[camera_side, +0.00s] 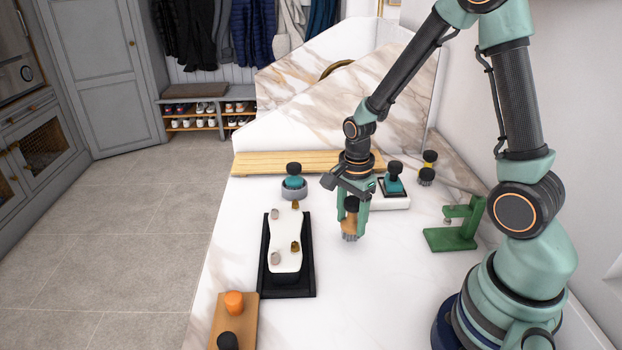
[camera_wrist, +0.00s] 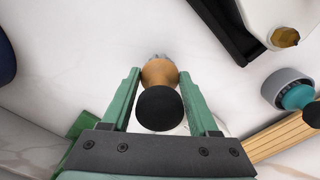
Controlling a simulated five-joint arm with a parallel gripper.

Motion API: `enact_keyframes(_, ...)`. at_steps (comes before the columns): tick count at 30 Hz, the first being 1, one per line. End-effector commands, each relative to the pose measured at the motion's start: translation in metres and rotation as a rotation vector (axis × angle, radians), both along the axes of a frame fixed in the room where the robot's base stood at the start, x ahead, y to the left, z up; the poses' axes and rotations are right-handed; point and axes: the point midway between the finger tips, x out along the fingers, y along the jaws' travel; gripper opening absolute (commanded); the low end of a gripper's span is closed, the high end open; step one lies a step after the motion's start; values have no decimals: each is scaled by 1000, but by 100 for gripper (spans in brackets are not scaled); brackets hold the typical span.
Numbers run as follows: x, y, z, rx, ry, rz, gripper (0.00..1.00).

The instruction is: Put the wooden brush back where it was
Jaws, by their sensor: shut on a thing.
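The wooden brush (camera_side: 350,225) has a black round knob, a tan wooden body and grey bristles pointing down. My gripper (camera_side: 354,212) is shut on its wooden body and holds it upright over the white marble top, right of the black tray. I cannot tell whether the bristles touch the top. In the wrist view the brush (camera_wrist: 158,73) sits between the two green fingers of my gripper (camera_wrist: 160,78), with its black knob nearest the camera and most of the bristles hidden.
A black tray (camera_side: 305,278) holds a white piece with several small knobs. Slats (camera_side: 262,163) lie behind.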

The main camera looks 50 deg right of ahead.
Motion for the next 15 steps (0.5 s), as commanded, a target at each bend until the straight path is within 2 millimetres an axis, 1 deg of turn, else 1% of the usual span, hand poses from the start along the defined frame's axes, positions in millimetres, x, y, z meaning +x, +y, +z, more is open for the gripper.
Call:
enact_keyframes(1,0,0,-7,0,3,0,5)
enact_keyframes(5,0,0,-17,0,1,0,5)
enact_keyframes(15,0,0,-19,0,-1,0,5)
